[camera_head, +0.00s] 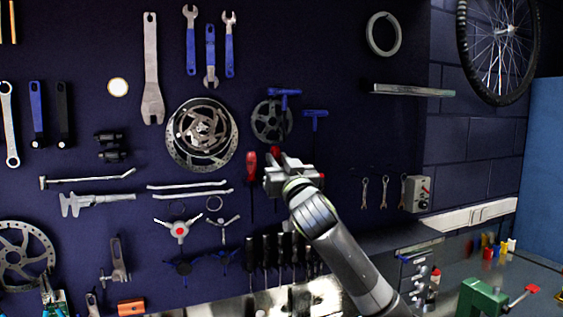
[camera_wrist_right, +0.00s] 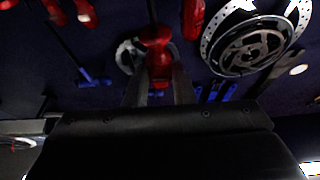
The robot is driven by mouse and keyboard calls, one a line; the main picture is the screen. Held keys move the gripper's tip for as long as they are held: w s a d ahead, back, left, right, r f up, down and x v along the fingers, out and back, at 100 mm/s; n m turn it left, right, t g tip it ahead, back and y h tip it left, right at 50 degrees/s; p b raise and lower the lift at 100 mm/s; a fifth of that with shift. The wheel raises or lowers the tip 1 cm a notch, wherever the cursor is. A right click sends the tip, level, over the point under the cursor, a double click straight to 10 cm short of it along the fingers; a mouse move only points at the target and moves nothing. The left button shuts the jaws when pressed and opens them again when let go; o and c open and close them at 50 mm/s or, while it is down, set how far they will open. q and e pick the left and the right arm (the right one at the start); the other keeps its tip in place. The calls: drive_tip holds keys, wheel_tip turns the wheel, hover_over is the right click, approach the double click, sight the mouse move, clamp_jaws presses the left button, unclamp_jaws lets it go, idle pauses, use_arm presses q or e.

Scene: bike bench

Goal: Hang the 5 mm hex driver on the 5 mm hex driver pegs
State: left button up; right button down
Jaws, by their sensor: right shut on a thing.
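My right gripper (camera_head: 274,170) is up at the dark tool wall, shut on a red-handled driver, which I take to be the 5 mm hex driver (camera_head: 275,151). In the head view only the red top of its handle shows above the jaws. The right wrist view shows the red handle (camera_wrist_right: 156,38) between the fingers (camera_wrist_right: 155,92), with a dark shaft running away from it. Another red-handled driver (camera_head: 251,166) hangs just left of the gripper, apart from it; it also shows in the wrist view (camera_wrist_right: 192,18). I cannot make out the 5 mm pegs or any size marks. My left gripper is not in view.
A brake disc (camera_head: 202,134) hangs left of the gripper. A chainring (camera_head: 271,121) and blue-handled hex keys (camera_head: 316,114) hang above it. Several dark-handled screwdrivers (camera_head: 268,250) stand below. Small wrenches (camera_head: 383,191) hang to the right, with bare wall between.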

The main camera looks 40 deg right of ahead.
drive_tip(key=shift+w+d+f, duration=0.1)
drive_tip(key=shift+w+d, duration=0.05)
drive_tip(key=shift+w, duration=0.4)
drive_tip(key=shift+w+d, duration=0.1)
drive_tip(key=shift+w, duration=0.45)
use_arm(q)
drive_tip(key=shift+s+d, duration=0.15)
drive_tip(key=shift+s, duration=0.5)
use_arm(e)
drive_tip(key=shift+w+d+f, duration=0.15)
drive_tip(key=shift+w+f, duration=0.05)
drive_tip(key=shift+w, duration=0.45)
drive_tip(key=shift+w+d+f, duration=0.15)
drive_tip(key=shift+w+f, duration=0.05)
drive_tip(key=shift+w, duration=0.45)
drive_tip(key=shift+w+d+f, duration=0.15)
drive_tip(key=shift+w+f, duration=0.05)
drive_tip(key=shift+w, duration=0.45)
drive_tip(key=c, duration=1.1)
unclamp_jaws()
drive_tip(key=shift+c, duration=0.2)
drive_tip(key=shift+s+f, duration=0.1)
